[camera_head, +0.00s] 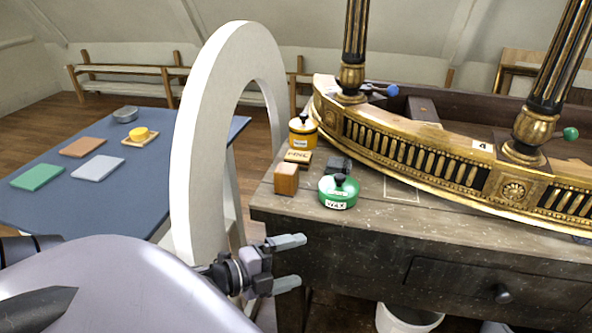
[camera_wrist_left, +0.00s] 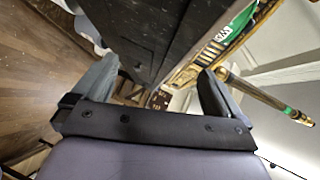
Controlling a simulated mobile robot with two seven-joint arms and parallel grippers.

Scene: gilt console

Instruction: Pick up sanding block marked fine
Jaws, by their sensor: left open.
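The sanding block marked FINE (camera_head: 298,157) is a small tan block with a pale lettered label. It lies on the left end of the dark wooden bench (camera_head: 360,235), between a yellow tin (camera_head: 303,131) and a plain brown block (camera_head: 286,180). My left gripper (camera_head: 296,262) is open and empty, in front of the bench's front left side and apart from the block. In the left wrist view its two fingers (camera_wrist_left: 155,88) are spread with nothing held. My right gripper is not in view.
A gilt console rail (camera_head: 440,155) with dark legs fills the bench behind. A tall white arch (camera_head: 182,160) stands left of the bench, before a blue table (camera_head: 55,195) with coloured pads.

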